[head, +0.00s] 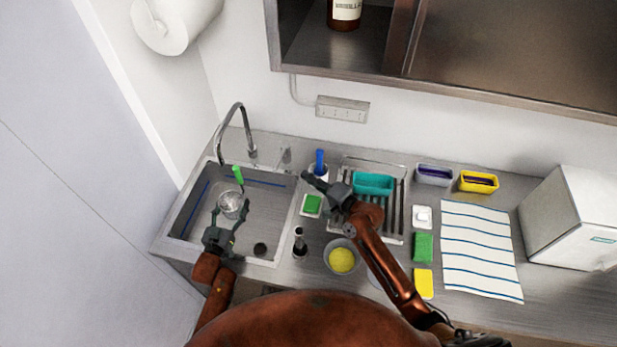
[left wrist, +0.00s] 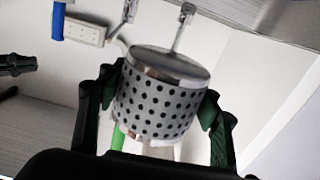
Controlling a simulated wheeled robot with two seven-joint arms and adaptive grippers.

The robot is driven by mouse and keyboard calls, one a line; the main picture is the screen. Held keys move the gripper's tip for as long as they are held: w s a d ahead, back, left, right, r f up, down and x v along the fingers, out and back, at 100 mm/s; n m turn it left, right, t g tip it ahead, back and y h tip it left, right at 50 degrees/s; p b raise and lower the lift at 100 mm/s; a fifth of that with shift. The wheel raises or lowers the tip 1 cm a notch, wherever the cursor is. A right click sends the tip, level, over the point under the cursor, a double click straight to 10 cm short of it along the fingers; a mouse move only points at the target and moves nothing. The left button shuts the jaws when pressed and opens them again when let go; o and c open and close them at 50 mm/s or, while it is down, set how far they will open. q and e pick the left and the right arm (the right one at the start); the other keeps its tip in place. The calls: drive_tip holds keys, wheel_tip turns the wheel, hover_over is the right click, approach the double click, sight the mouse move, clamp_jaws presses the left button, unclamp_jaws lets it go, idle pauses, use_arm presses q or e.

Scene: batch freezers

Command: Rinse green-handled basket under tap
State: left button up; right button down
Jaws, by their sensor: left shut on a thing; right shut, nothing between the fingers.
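The metal basket (head: 230,205) with its green handle (head: 238,175) is inside the sink basin (head: 255,215), below the curved tap (head: 222,130). My left gripper (head: 229,212) is shut on the basket, with a finger on either side. In the left wrist view the perforated basket (left wrist: 155,100) sits between my left gripper's dark fingers (left wrist: 155,110), and part of the green handle (left wrist: 118,138) shows below it. No water stream is clearly visible. My right gripper (head: 318,184) is shut and empty, over the counter near the drying rack.
A blue-handled item (head: 319,160), a green sponge (head: 312,204) and a teal tub (head: 373,183) on the drying rack (head: 398,235) are near my right gripper. A bowl with yellow contents (head: 342,260) stands in front. A striped towel (head: 480,250) lies further right.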

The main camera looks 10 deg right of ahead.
sight(232, 212)
use_arm(q)
drive_tip(key=shift+s+r+p, duration=2)
drive_tip(key=shift+s+p, duration=0.3)
drive_tip(key=shift+p, duration=0.3)
drive_tip(key=shift+f, duration=0.1)
drive_tip(key=shift+d, duration=0.1)
